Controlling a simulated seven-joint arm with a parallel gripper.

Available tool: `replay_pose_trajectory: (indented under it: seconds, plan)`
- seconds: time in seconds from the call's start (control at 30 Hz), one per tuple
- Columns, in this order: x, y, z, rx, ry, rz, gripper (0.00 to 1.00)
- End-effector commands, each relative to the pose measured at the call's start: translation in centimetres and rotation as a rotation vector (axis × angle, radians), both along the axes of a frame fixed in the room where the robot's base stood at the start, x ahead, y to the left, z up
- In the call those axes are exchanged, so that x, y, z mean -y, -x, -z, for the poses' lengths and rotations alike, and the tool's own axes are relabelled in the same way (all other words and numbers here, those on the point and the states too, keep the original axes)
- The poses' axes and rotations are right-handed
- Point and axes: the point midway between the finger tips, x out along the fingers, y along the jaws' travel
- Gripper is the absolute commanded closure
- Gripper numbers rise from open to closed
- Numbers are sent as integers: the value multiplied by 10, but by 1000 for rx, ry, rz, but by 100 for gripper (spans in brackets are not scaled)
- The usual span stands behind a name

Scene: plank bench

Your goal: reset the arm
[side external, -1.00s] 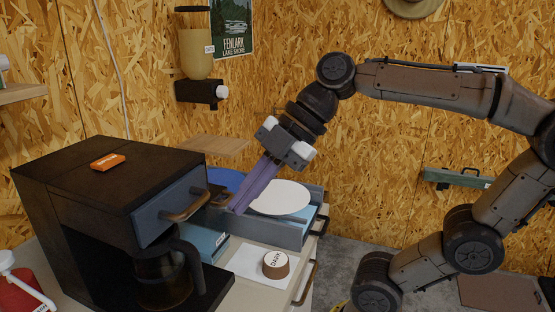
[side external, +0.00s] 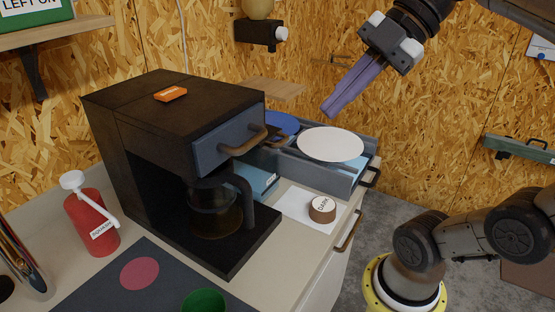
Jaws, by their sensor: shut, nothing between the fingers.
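My gripper (side external: 332,110) shows in the side external view, at the upper right of the counter. Its two purple fingers are closed together with nothing between them, pointing down and to the left. It hangs in the air above the white disc (side external: 330,144), apart from it. The black coffee machine (side external: 175,115) stands to its left, with a blue-grey drawer front (side external: 226,146) and a wooden handle. My arm runs off the top right of the picture.
A glass pot (side external: 214,212) sits in the machine. A round "DARK" piece (side external: 322,209) lies on a white sheet. A grey tray (side external: 318,172) stands under the white disc. A red pump bottle (side external: 92,220) is at left. The air right of my gripper is clear.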

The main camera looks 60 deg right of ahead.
Motion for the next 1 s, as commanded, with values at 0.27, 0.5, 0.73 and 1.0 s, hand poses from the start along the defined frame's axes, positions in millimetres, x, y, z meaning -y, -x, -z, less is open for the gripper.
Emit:
replay_pose_trajectory:
  seconds: [0.27,0.5,0.73,1.0]
  plan:
    - [-21,25,44,-108,28,-77,100]
    - [-2,33,107,-291,18,276,100]
    - [23,32,152,-360,-43,699,100]
    - [49,21,176,-347,-222,1154,100]
